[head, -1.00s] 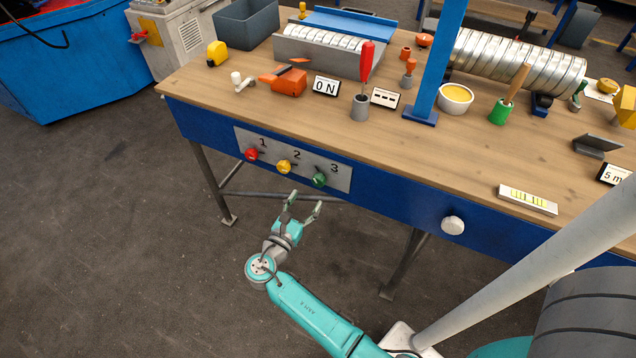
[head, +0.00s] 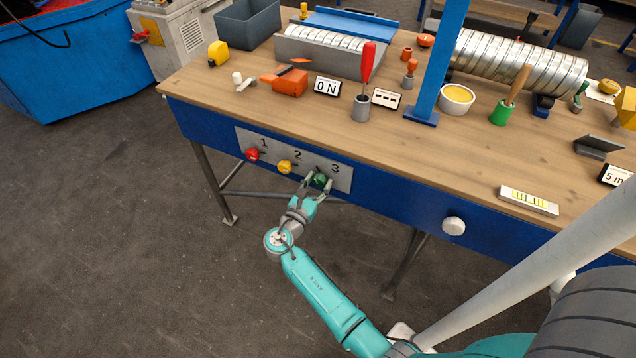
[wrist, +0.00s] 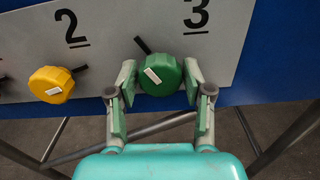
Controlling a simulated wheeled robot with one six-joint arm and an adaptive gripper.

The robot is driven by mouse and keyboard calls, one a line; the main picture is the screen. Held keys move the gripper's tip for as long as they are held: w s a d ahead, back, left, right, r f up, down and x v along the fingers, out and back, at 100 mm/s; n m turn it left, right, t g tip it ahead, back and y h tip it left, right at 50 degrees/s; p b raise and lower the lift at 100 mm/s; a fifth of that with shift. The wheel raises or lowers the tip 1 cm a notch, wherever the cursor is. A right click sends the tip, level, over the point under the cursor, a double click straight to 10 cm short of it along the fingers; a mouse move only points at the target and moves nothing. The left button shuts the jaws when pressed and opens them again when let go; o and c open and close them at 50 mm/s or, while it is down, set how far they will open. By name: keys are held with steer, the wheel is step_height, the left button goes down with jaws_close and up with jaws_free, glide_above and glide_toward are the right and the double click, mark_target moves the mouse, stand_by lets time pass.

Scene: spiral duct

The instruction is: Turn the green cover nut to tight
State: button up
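The green cover nut (head: 320,180) sits under the number 3 on the grey panel (head: 343,181) at the bench front. In the wrist view the green cover nut (wrist: 160,75) is a lobed knob with a white mark on its face and a black pointer toward its upper left. My gripper (head: 318,183) is at the nut. In the wrist view my gripper (wrist: 160,92) is open, with one finger on each side of the nut. The left finger appears close to the nut's edge; I cannot tell whether either finger touches it.
A yellow knob (wrist: 52,84) under number 2 is just left of my gripper. A red knob (head: 252,154) is farther left under number 1. A white round knob (head: 453,226) sticks out of the bench front at right.

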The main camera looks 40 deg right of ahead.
steer(key=c, duration=0.6)
steer(key=shift+o, duration=0.2)
steer(key=shift+m, duration=0.3)
steer(key=m, duration=0.9)
steer(key=shift+m, duration=0.4)
steer(key=m, duration=1.1)
steer(key=shift+m, duration=0.4)
steer(key=shift+f, duration=0.1)
